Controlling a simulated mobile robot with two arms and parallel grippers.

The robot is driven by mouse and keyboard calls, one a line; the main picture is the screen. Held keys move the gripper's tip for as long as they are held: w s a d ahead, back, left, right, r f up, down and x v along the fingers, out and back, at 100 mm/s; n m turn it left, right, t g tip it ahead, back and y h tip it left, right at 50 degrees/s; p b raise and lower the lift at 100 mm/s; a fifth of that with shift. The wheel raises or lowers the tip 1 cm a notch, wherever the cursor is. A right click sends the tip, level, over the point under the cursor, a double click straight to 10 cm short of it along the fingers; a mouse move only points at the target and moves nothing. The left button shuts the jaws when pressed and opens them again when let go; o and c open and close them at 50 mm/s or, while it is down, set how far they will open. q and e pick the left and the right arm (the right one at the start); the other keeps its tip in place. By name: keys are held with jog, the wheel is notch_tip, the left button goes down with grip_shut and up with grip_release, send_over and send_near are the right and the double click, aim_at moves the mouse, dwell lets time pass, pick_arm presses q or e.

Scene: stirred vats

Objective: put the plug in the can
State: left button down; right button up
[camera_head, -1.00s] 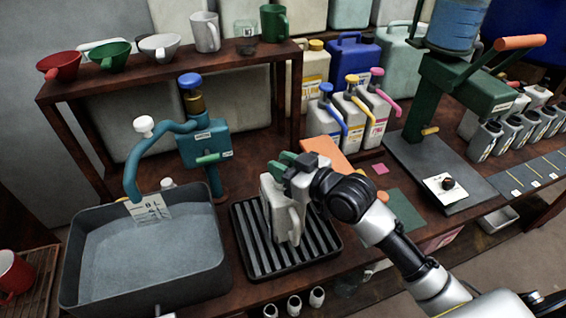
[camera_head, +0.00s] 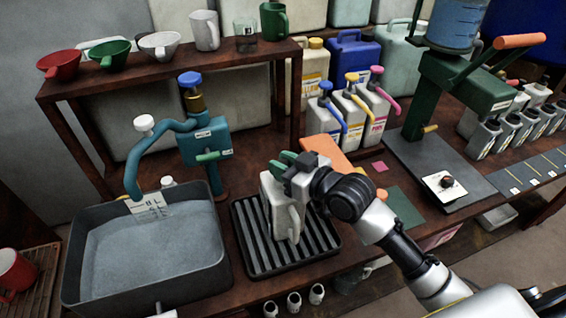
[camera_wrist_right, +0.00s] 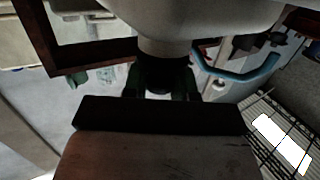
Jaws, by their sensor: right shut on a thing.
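The can (camera_head: 280,208) is pale grey-white with a side handle and stands upright on a black ribbed tray (camera_head: 250,255). My right gripper (camera_head: 284,160) is above the can's top, its green fingertips shut at the mouth. In the right wrist view, the can's pale body and neck (camera_wrist_right: 165,47) fill the top of the picture. A dark plug (camera_wrist_right: 165,72) sits between the green fingers, right at the neck. I cannot tell how deep it sits in the mouth. My left gripper is not in view.
A grey tub (camera_head: 222,265) of liquid stands left of the tray, with a teal pump (camera_head: 205,145) behind it. Pump bottles (camera_head: 350,115) stand behind the gripper. A green press (camera_head: 450,95) stands at right. Small cups (camera_head: 293,303) sit at the front edge.

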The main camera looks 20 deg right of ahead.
jog(key=shift+f, duration=0.4)
jog(key=o, duration=1.5)
jog(key=shift+o, duration=0.2)
jog(key=shift+r, duration=0.2)
jog(key=shift+r+p, duration=3.6)
jog(key=shift+p, duration=0.2)
